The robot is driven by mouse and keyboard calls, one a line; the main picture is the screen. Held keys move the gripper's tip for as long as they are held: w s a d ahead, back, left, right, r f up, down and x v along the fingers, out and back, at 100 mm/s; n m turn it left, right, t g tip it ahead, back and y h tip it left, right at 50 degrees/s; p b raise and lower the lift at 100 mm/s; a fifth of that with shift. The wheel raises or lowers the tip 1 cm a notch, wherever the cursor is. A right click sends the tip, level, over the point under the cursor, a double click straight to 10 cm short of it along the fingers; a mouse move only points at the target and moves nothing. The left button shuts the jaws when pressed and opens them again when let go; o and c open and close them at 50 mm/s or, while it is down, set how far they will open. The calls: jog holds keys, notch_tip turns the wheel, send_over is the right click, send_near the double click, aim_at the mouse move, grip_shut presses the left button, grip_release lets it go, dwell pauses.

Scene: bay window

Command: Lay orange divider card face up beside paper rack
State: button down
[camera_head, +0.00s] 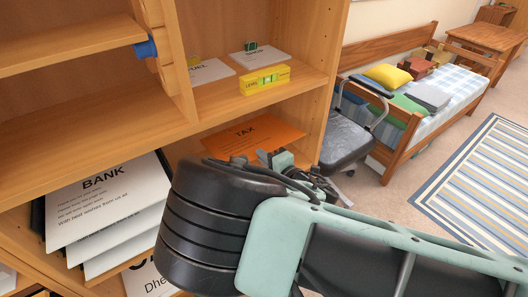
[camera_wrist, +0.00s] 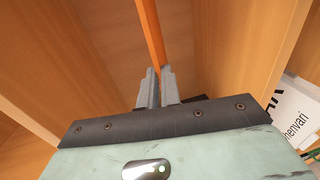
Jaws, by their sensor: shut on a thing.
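The orange divider card (camera_head: 253,134), printed TAX, is in the lower shelf bay in the head view, its printed face showing. In the wrist view the card (camera_wrist: 151,35) appears edge-on as a thin orange strip running up from the fingertips. My gripper (camera_wrist: 157,88) is shut on the card's near edge; in the head view my gripper (camera_head: 280,160) is partly hidden by my own arm. The paper rack (camera_head: 100,277) is at lower left, holding tilted white sheets, the top one marked BANK (camera_head: 105,198). I cannot tell whether the card touches the shelf.
On the shelf above lie a yellow LEVEL box (camera_head: 265,80), a white card (camera_head: 262,55) and a FUEL card (camera_head: 210,71). A white sheet (camera_head: 150,282) lies below the rack. An office chair (camera_head: 345,143) stands right of the shelf unit. A bed (camera_head: 420,100) is behind it.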

jog(key=shift+s, duration=0.1)
jog(key=shift+f+b, duration=2.35)
jog(key=shift+f, duration=0.55)
jog(key=shift+f+b, duration=1.9)
jog(key=shift+f, duration=0.55)
dwell(1.5)
jog(key=c, duration=1.4)
grip_release()
jog(key=shift+o, duration=0.2)
jog(key=shift+r, duration=0.1)
